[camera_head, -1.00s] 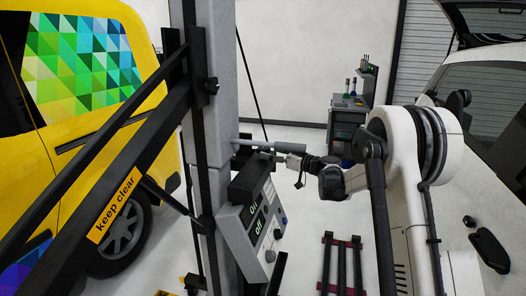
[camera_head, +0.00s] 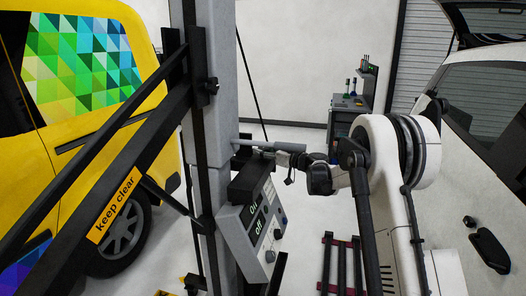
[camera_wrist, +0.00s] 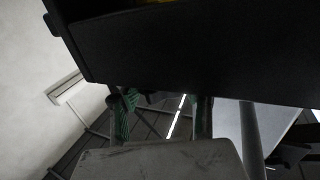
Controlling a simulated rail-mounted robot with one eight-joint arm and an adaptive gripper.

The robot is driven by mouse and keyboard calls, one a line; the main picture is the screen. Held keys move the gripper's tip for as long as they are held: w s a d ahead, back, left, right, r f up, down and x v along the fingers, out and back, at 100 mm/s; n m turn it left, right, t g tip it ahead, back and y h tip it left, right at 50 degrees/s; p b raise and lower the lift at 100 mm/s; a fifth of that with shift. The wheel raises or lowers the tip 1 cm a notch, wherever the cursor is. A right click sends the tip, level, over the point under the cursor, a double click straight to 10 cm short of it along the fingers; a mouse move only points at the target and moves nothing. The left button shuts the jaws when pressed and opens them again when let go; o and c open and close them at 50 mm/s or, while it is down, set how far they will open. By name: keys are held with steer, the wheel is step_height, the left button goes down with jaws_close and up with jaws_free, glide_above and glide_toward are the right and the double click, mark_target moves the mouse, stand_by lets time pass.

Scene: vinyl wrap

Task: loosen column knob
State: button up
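A grey upright column (camera_head: 205,120) stands left of centre in the head view. My gripper (camera_head: 284,160) is right of the column, well below that knob, near a short horizontal grey bar (camera_head: 262,145). In the wrist view my gripper (camera_wrist: 165,115) shows two fingers with greenish pads, set apart, with nothing seen held between them. A large dark block (camera_wrist: 190,50) fills the top there and hides part of the fingers.
A tilted control panel (camera_head: 255,222) stands just below my gripper. A black frame with a "keep clear" label (camera_head: 113,210) crosses the left side. A yellow vehicle (camera_head: 90,100) is at left, a white car (camera_head: 490,125) at right.

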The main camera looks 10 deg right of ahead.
steer(key=shift+c, duration=1.1)
steer(key=shift+n+g+y, duration=0.3)
steer(key=n+g+y+b, duration=0.1)
steer(key=n+g+y, duration=0.1)
steer(key=g, duration=0.1)
steer(key=shift+w+d+f+n+y, duration=0.1)
steer(key=shift+n+y, duration=0.3)
steer(key=n+g+y, duration=0.2)
steer(key=n+g, duration=0.1)
steer(key=g, duration=0.2)
steer(key=shift+n+g+y+p, duration=0.35)
steer(key=shift+n+g, duration=0.25)
steer(key=shift+g, duration=0.1)
steer(key=shift+n+g+p, duration=0.35)
steer(key=shift+n+g, duration=0.35)
steer(key=shift+g, duration=0.4)
steer(key=o, duration=1.2)
steer(key=shift+o, duration=0.2)
